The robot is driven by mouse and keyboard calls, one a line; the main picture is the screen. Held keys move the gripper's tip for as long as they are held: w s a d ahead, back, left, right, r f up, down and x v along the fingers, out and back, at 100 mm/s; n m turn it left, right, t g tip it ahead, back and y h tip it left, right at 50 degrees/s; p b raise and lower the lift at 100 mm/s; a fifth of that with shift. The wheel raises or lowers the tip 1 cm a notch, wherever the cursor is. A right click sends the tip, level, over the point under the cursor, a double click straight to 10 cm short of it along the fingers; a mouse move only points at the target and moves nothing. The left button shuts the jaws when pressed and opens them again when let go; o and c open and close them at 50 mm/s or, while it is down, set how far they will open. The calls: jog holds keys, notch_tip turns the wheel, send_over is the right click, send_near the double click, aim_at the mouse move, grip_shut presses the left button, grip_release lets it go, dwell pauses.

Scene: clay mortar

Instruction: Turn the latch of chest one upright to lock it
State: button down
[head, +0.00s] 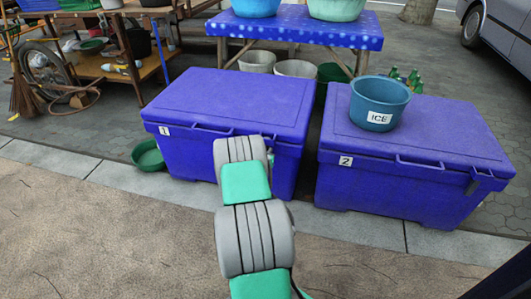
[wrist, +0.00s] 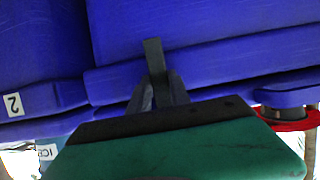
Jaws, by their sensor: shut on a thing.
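Chest one (head: 235,100) is a closed blue cooler with a "1" label on its front, left of centre in the head view. Its blue wall (wrist: 220,25) fills much of the wrist view, which looks upside down. A grey bar-shaped latch (wrist: 154,55) stands in line with the picture's vertical against chest one, by the lid seam. My gripper (wrist: 160,88) is shut on the latch; its dark fingers flank the end nearer to me. My arm hides the latch and gripper in the head view. Where the latch pivots is hidden.
Chest two (head: 400,185) stands close to the right with a blue tub marked ICE (head: 378,103) on its lid. A narrow gap separates the chests. A green bowl (head: 148,156) sits on the ground at left. A blue table (head: 300,30) stands behind; the front pavement is clear.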

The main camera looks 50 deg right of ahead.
jog(key=shift+f, duration=0.15)
jog(key=c, duration=1.2)
grip_release()
jog(key=p+v, duration=0.3)
jog(key=v, duration=0.5)
jog(key=shift+d, duration=0.1)
